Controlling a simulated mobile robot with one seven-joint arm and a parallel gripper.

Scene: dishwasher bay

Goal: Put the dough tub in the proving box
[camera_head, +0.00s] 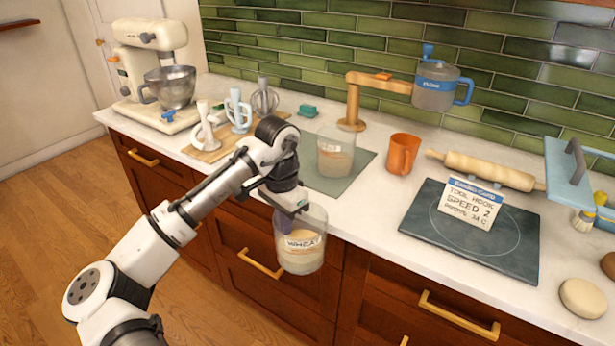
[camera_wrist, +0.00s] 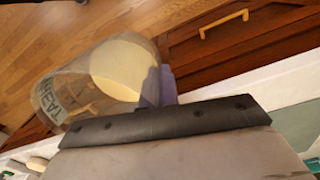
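A clear dough tub (camera_head: 302,254) with pale dough and a label that seems to read WHEAT hangs in front of the counter's front edge, over the drawer fronts. My gripper (camera_head: 287,218) is shut on its rim or wall at the upper left. The wrist view shows the tub (camera_wrist: 62,88) tilted in the picture, with pale dough inside and a purple finger (camera_wrist: 156,86) against it; the other finger is hidden. A second clear tub (camera_head: 337,152) with a little dough stands on a grey-green mat (camera_head: 322,183). I cannot make out a proving box for certain.
Behind are a cream mixer (camera_head: 143,50), mixing attachments on a wooden board (camera_head: 205,153), a wooden stand (camera_head: 352,105) and a jug (camera_head: 436,88). To the right are an orange cup (camera_head: 402,155), a rolling pin (camera_head: 485,170), a dark slab (camera_head: 470,245) with a card and a blue panel (camera_head: 568,182).

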